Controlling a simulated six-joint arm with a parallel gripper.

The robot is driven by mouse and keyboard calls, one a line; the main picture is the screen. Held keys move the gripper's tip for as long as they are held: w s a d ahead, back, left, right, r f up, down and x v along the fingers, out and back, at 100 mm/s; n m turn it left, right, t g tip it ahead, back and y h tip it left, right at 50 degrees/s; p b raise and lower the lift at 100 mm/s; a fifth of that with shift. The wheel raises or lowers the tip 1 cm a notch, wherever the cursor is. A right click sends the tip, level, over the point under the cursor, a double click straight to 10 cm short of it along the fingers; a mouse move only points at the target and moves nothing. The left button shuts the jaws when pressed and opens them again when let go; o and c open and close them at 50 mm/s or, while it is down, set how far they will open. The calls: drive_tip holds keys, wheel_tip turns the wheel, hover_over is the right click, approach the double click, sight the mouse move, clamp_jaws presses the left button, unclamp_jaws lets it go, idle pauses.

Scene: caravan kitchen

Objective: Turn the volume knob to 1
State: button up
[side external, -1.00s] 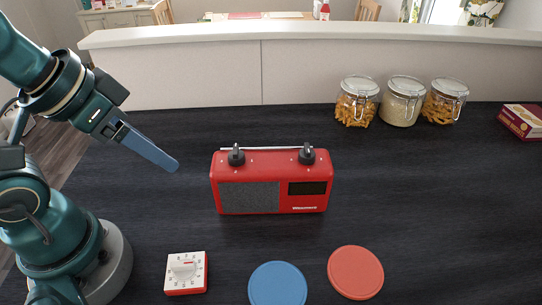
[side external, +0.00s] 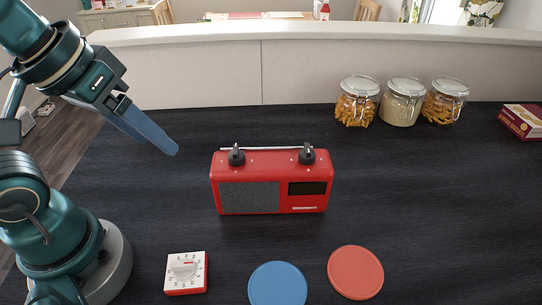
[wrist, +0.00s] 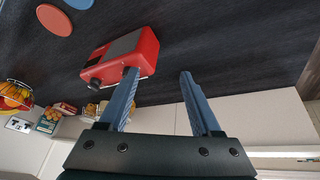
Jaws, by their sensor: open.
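The red radio (side external: 271,180) stands upright on the dark counter, with a grey speaker grille and a dark display on its front. Two dark knobs sit on its top, a left knob (side external: 236,156) and a right knob (side external: 307,154); I cannot read which is the volume knob. My gripper (side external: 168,146) is in the air to the left of the radio, apart from it. In the wrist view my gripper (wrist: 160,74) has its two blue fingers spread with nothing between them. The radio (wrist: 120,55) shows beyond the left finger, which partly covers it.
A white and red kitchen timer (side external: 186,272), a blue disc (side external: 277,287) and a red disc (side external: 355,272) lie in front of the radio. Several glass jars (side external: 402,101) stand at the back. A box (side external: 521,121) is at far right. The counter right of the radio is clear.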

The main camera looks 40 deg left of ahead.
drive_tip(key=w+r+n+g, duration=0.2)
drive_tip(key=w+r+n, duration=0.1)
drive_tip(key=w+r, duration=0.1)
drive_tip(key=n+g, duration=0.1)
drive_tip(key=g, duration=0.2)
hover_over(236, 149)
drive_tip(key=shift+y, duration=0.3)
drive_tip(key=f, duration=0.4)
drive_tip(key=shift+w+d+f, duration=0.1)
drive_tip(key=shift+w, duration=0.1)
drive_tip(key=shift+s+d+f, duration=0.1)
drive_tip(key=shift+f, duration=2.8)
clamp_jaws()
